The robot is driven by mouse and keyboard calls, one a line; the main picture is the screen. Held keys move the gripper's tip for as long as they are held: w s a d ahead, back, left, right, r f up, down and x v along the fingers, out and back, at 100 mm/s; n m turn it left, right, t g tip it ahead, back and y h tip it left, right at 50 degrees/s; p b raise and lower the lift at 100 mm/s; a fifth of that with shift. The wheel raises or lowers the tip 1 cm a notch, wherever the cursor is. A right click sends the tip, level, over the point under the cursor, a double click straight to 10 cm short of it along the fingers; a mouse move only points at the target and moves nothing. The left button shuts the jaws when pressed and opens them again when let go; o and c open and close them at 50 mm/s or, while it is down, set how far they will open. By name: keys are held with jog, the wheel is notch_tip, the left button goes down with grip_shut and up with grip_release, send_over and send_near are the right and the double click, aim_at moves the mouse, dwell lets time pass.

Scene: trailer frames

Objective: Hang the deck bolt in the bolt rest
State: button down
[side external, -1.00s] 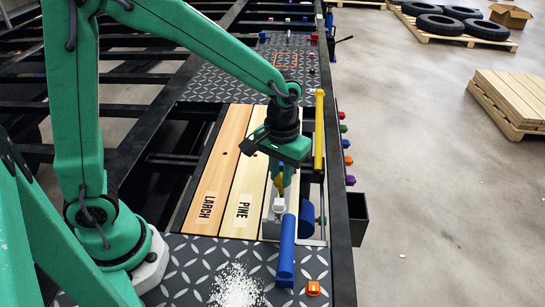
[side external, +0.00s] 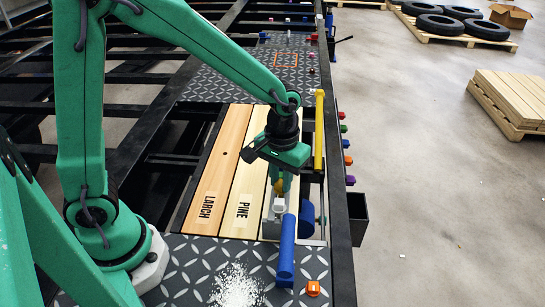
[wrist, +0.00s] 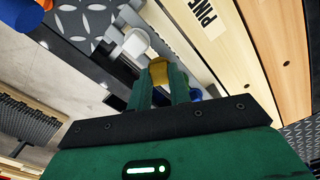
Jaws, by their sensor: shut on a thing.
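My gripper (side external: 281,185) points down over the pale steel strip beside the PINE board. It is shut on a small gold-yellow piece, apparently the deck bolt (side external: 280,187). In the wrist view, this piece (wrist: 158,69) shows at the tips of my green fingers (wrist: 160,84); its far end is hidden. A white block, possibly the bolt rest (side external: 279,205), is just below the bolt in the side view. It also shows just past the bolt in the wrist view (wrist: 136,42). I cannot tell whether bolt and block touch.
A blue cylinder (side external: 287,250) lies close to the white block. The LARCH board (side external: 222,160) lies at the left. White grains (side external: 237,287) lie on the tread plate, near an orange piece (side external: 313,289).

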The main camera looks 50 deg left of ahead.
aim_at(280, 182)
jog(key=shift+f, duration=0.75)
jog(key=c, duration=1.2)
grip_release()
jog(key=shift+r, duration=0.1)
jog(key=shift+r, duration=3.8)
